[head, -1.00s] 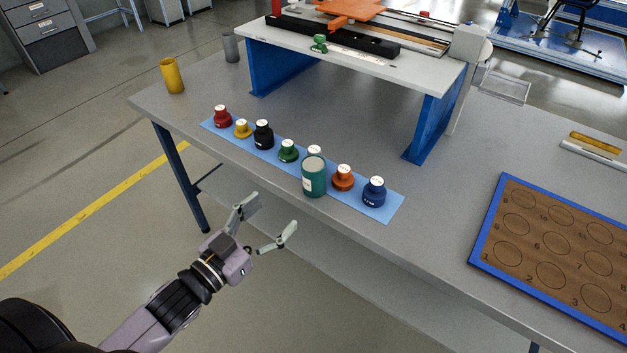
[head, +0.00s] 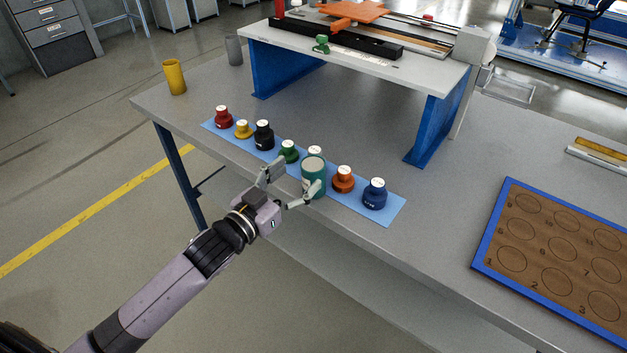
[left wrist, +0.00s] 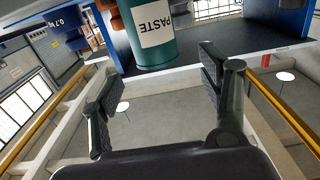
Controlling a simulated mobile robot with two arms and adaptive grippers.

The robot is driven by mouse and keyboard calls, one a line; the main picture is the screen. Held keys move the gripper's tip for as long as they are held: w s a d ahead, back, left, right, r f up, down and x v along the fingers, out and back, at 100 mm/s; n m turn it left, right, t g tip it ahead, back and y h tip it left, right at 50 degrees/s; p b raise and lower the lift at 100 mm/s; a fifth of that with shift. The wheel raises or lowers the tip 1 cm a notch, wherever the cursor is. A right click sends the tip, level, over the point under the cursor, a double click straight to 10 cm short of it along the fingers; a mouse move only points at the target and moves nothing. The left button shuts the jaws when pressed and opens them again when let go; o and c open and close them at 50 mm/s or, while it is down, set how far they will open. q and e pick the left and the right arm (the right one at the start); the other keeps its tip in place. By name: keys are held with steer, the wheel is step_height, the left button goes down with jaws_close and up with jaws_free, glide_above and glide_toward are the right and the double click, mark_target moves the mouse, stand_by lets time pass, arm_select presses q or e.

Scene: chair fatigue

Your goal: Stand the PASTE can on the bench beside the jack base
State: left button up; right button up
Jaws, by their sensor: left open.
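The PASTE can (head: 313,172) is dark green with a white label and stands upright at the front edge of the blue strip on the bench. In the left wrist view the can (left wrist: 150,48) shows close ahead with its label upside down. My left gripper (head: 294,183) is open and empty, just in front of the can. One finger is to the can's left, and the other overlaps its lower front in the head view. Contact cannot be told. I cannot make out which thing is the jack base. My right gripper is not in view.
Several coloured knobbed pieces stand on the blue strip (head: 392,213), with orange (head: 343,180) and blue (head: 375,194) ones right of the can. A raised shelf (head: 430,73) on blue legs stands behind. A numbered board (head: 480,262) lies right. Bare bench lies between strip and board.

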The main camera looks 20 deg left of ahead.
mark_target(320, 157)
arm_select(q)
steer(key=shift+w+d, duration=0.25)
steer(key=shift+w, duration=0.25)
steer(key=shift+w+d+b, duration=0.2)
steer(key=shift+w+b, duration=0.2)
steer(key=shift+w, duration=0.1)
steer(key=b+x, duration=0.1)
steer(key=x, duration=0.2)
steer(key=shift+w+d, duration=0.1)
steer(key=shift+d, duration=0.05)
steer(key=shift+w+d, duration=0.15)
steer(key=shift+w, duration=0.2)
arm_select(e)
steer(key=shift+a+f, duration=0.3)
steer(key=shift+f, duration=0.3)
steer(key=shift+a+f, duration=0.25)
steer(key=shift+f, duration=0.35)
arm_select(q)
steer(key=shift+c, duration=0.4)
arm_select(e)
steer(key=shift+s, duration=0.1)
arm_select(q)
steer(key=c, duration=1.5)
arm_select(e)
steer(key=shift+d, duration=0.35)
arm_select(q)
steer(key=shift+r, duration=0.15)
